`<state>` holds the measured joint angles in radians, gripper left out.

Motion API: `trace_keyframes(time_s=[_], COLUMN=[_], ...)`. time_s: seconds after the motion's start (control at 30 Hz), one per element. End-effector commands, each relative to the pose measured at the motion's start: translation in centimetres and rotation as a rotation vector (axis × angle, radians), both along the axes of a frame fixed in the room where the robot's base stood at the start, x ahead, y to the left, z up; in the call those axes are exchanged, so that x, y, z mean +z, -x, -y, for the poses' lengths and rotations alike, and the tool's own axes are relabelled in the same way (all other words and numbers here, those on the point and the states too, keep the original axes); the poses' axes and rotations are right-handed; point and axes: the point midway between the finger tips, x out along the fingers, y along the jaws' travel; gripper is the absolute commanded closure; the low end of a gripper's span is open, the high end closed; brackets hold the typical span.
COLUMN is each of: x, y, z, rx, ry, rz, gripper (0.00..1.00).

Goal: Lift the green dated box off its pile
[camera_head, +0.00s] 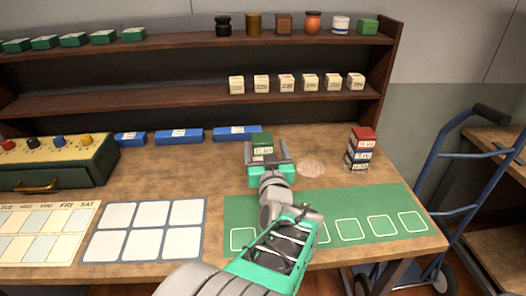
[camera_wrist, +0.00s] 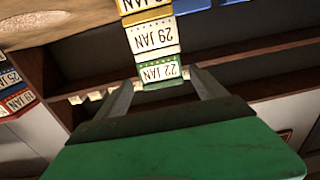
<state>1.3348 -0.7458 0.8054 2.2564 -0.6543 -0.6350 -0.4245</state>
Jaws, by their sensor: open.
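The green dated box (camera_head: 263,141), marked 22 JAN, tops a pile on the wooden counter. In the wrist view, which is upside down, the green box (camera_wrist: 160,72) sits against a cream box (camera_wrist: 153,38) marked 29 JAN, with a yellow-banded box (camera_wrist: 145,10) beyond. My gripper (camera_head: 266,152) is at this pile, its body hiding the lower boxes in the head view. Its open fingers (camera_wrist: 161,78) point toward the green box, one on each side in the picture. There is a gap on both sides; I cannot tell how far the tips reach along it.
A second pile of dated boxes (camera_head: 361,150) stands to the right, past a pale round patch (camera_head: 312,168). Blue boxes (camera_head: 237,133) lie behind, under the shelves (camera_head: 190,95). A green mat (camera_head: 335,213) with outlined squares and a white-squared board (camera_head: 145,228) lie in front.

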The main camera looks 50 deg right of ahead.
Motion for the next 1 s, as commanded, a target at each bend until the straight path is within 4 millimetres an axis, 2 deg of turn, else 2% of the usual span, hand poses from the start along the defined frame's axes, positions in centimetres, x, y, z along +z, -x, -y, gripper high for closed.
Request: trace_keyframes(time_s=[0.3,0.4,0.67,1.0], x=[1.0,0.7,0.7,0.7], y=[-3.9,-4.8,-5.0,-5.0], z=[3.4,4.5,4.9,4.9], rx=[0.006,0.004,0.002,0.002], ry=[-0.002,-0.004,-0.001,-0.002], rz=[-0.003,-0.003,-0.002,-0.003], gripper=[0.2,0.2,0.2,0.47])
